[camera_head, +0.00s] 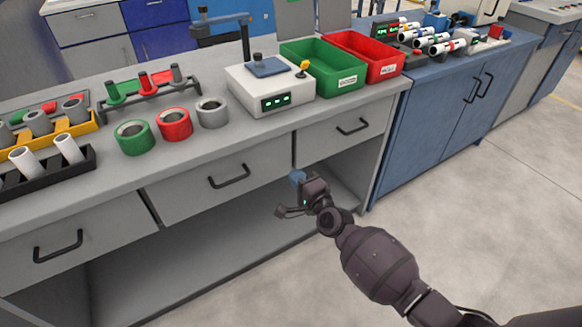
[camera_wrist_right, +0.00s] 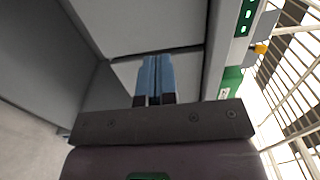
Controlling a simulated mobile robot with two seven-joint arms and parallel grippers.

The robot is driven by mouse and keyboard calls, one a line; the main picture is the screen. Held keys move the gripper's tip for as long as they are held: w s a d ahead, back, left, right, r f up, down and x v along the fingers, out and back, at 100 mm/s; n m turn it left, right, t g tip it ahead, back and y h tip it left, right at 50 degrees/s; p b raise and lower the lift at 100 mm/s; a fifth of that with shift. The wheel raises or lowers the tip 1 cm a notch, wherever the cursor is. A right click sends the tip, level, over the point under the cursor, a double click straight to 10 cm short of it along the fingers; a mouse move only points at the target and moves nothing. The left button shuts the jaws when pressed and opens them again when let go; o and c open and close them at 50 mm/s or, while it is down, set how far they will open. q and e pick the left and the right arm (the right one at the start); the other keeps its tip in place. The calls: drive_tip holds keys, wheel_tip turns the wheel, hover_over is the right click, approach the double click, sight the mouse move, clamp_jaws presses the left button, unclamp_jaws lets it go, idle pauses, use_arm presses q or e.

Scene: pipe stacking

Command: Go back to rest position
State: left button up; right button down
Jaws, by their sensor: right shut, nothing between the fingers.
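My right gripper (camera_head: 297,180) hangs in front of the grey workbench (camera_head: 240,135), below the level of its top and near the drawers. Its blue fingers are together and empty; they also show shut in the right wrist view (camera_wrist_right: 154,80). Green, red and grey pipe rings stand on the bench top: the green ring (camera_head: 135,138), the red ring (camera_head: 175,124) and the grey ring (camera_head: 212,112). They stand side by side, apart from my gripper. My left gripper does not show in either view.
A white device (camera_head: 270,92), a green bin (camera_head: 322,65) and a red bin (camera_head: 365,55) stand on the bench. Pipe racks (camera_head: 150,92) stand at the left. A blue cabinet (camera_head: 440,105) is at the right. The floor (camera_head: 480,220) at the right is clear.

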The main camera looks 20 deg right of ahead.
drive_tip(key=shift+v, duration=1.85)
